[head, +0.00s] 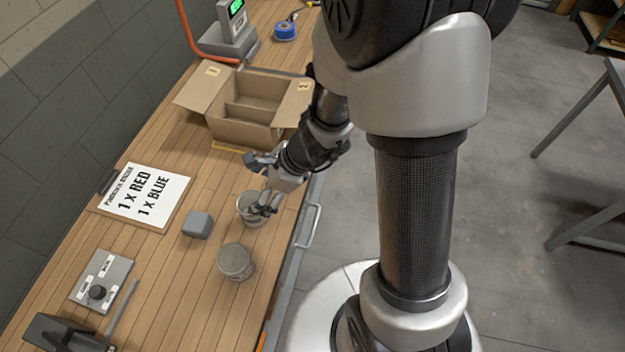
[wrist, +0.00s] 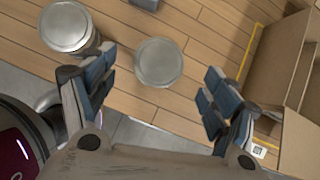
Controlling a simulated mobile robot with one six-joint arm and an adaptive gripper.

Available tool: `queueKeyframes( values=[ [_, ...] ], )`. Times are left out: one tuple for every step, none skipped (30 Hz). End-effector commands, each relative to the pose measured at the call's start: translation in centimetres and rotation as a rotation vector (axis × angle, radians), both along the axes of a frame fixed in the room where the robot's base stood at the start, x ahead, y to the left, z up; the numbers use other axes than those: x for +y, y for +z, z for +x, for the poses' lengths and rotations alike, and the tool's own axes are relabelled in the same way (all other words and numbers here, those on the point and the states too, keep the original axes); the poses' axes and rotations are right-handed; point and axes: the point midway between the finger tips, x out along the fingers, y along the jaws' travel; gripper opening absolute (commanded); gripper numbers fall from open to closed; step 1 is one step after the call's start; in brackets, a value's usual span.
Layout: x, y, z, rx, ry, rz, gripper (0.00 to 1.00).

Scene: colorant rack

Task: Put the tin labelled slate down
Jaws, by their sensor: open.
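Two grey, metal-lidded tins stand upright on the wooden bench. I cannot read a label on either, so I cannot tell which is slate. The nearer tin (head: 235,261) stands clear of my gripper; it is at the upper left in the wrist view (wrist: 68,27). The other tin (head: 250,209) is partly covered by a finger in the head view. In the wrist view this tin (wrist: 158,62) lies between and slightly beyond my fingertips, with gaps on both sides. My gripper (head: 262,182) is open and holds nothing; both fingers show in the wrist view (wrist: 160,78).
A divided cardboard box (head: 235,133) with open flaps stands behind my gripper. A grey block (head: 197,225), an order board (head: 146,196) reading 1 x red, 1 x blue, and a switch box (head: 101,281) lie left. The bench edge is close on the right.

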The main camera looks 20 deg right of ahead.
Motion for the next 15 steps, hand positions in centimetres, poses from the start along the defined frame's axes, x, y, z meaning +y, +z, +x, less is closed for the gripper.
queueKeyframes(
  values=[
    [0.5,2.2,0.0,-0.065,0.089,-0.014,0.79],
    [0.8,3.4,-0.3,-0.105,0.156,-0.029,0.79],
    [1.3,5.2,-0.8,-0.164,0.257,-0.053,0.79],
    [1.6,6.6,-1.3,-0.211,0.339,-0.076,0.79],
    [1.8,7.9,-2.0,-0.257,0.424,-0.100,0.79],
    [2.0,9.6,-3.0,-0.316,0.538,-0.140,0.79],
    [2.0,10.7,-3.8,-0.358,0.623,-0.173,0.79],
    [2.0,11.7,-4.6,-0.398,0.707,-0.208,0.79],
    [1.7,13.0,-5.8,-0.446,0.818,-0.259,0.79],
    [1.5,13.8,-6.7,-0.479,0.900,-0.300,0.79],
    [1.1,14.6,-7.6,-0.509,0.980,-0.345,0.79],
    [0.5,15.5,-8.8,-0.544,1.084,-0.408,0.79],
    [0.0,16.2,-9.7,-0.566,1.162,-0.457,0.79],
    [-0.7,16.7,-10.5,-0.584,1.236,-0.509,0.79],
    [-1.6,17.5,-11.6,-0.603,1.329,-0.580,0.79]
  ],
)
